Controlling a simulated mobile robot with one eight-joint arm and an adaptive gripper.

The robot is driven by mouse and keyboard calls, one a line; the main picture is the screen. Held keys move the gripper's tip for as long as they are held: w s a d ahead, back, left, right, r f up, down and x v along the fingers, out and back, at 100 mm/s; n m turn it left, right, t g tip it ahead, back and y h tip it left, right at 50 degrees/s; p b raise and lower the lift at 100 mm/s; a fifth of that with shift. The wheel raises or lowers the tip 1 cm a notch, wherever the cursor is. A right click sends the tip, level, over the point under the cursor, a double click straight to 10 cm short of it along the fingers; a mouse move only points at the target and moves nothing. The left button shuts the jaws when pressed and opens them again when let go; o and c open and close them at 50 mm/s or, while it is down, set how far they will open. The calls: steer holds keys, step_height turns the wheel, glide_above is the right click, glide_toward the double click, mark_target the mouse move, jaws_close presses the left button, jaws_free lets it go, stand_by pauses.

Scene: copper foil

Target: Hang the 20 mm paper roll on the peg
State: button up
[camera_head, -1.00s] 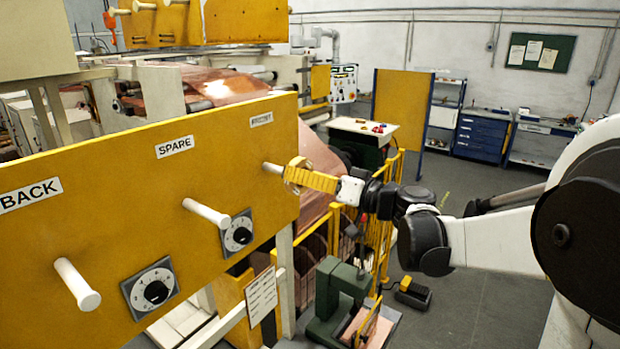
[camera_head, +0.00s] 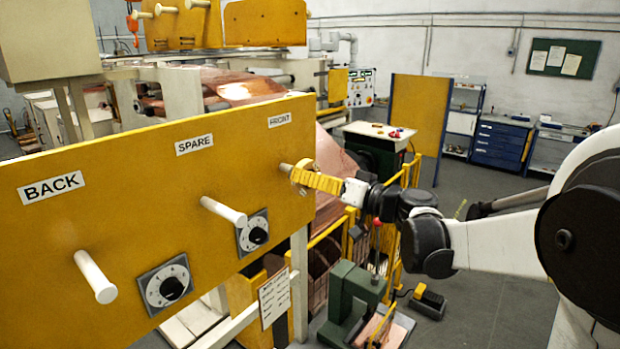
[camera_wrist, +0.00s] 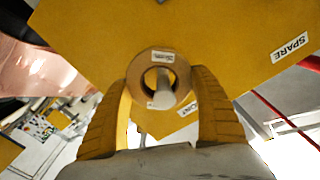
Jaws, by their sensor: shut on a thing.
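My gripper (camera_head: 308,180) has yellow fingers shut on a small tan paper roll (camera_wrist: 181,71), held one on each side. In the head view the roll is a small ring at the fingertips, largely hidden by them. It is at the pale FRONT peg (camera_head: 286,168), whose base shows left of it. In the wrist view the peg (camera_wrist: 165,98) shows inside the roll's hole, below its middle, so the roll appears to be around the peg. The roll's small labels are too blurred to read.
The yellow panel (camera_head: 130,200) also carries an empty SPARE peg (camera_head: 224,211) and an empty BACK peg (camera_head: 95,277), with dials below. The floor at right is open.

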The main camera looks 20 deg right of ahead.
steer(key=o, duration=1.3)
